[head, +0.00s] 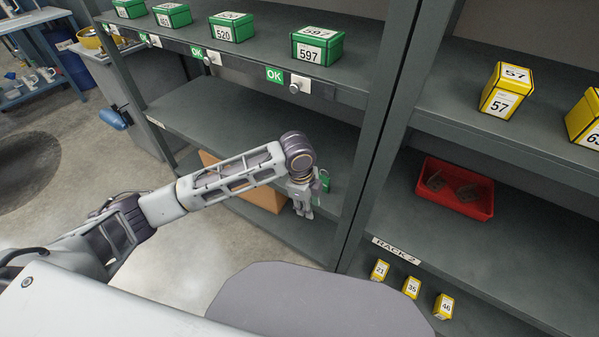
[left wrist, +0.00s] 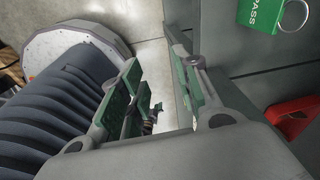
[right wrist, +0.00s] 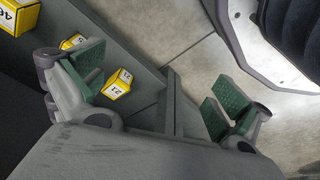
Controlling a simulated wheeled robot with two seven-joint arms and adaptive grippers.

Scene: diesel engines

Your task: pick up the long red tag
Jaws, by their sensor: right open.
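I cannot make out a long red tag for certain in any view. A red piece (left wrist: 292,116), cut off at the right edge of the left wrist view, is too partial to name. A green PASS tag (left wrist: 262,14) with a metal ring lies above it in that view. My left gripper (head: 302,205) is in front of the left rack's shelves, beside a small green item (head: 324,181). In the left wrist view its green-padded fingers (left wrist: 160,75) are apart with nothing held. My right gripper (right wrist: 155,92) is open and empty, with yellow numbered boxes beyond it.
Green boxes, including 597 (head: 317,46), stand on the left rack's top shelf, with OK labels (head: 274,75) along its edge. A red tray (head: 455,188) with dark parts sits on the right rack. Small yellow boxes (head: 411,287) stand low. A brown carton (head: 262,192) is behind my left arm.

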